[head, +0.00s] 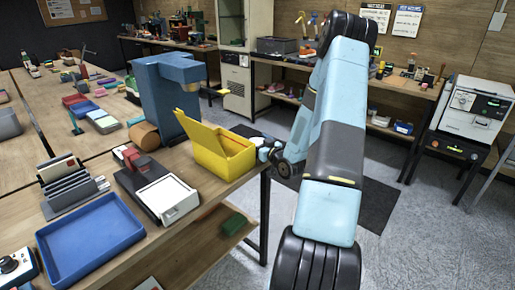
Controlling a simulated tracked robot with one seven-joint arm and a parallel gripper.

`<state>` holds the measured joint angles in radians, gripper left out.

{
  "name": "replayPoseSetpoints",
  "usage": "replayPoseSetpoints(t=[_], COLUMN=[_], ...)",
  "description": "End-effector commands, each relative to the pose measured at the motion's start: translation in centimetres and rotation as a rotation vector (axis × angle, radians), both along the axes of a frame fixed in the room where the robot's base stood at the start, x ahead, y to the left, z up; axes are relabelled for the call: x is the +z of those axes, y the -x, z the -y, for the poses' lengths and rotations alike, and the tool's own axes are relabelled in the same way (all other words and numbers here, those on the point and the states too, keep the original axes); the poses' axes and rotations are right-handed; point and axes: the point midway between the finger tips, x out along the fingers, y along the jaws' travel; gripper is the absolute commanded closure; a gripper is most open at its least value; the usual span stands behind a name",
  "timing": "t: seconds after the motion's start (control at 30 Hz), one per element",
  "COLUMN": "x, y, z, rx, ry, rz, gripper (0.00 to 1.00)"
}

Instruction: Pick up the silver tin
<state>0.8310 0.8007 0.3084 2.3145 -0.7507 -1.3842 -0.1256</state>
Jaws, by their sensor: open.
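I cannot make out a silver tin for certain in the head view. My light blue and black arm rises from the bottom of the picture, bends at the top, and comes down behind its own upper link. My gripper (266,150) shows small and partly hidden at the right edge of the near workbench (112,160), just right of the open yellow box (226,158). Its jaws are open, and I see nothing held in them. Whether it touches the box is not clear.
A blue machine (168,100) and a brown cylinder (144,136) stand behind the yellow box. A blue tray (90,243), a grey rack (72,187) and a black-and-white unit (165,198) crowd the bench's front. Open floor (400,235) lies to the right.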

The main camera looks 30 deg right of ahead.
Motion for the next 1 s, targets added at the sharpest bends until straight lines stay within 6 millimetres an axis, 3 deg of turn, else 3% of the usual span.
replayPoseSetpoints(t=[0.17,0.67,1.0], x=[-0.02,-0.02,0.50], y=[-0.04,0.01,0.03], z=[0.04,0.09,0.27], rx=[-0.001,-0.002,-0.003], ry=[0.000,0.000,0.001], rz=[-0.001,-0.001,0.000], gripper=[0.06,0.52,0.52])
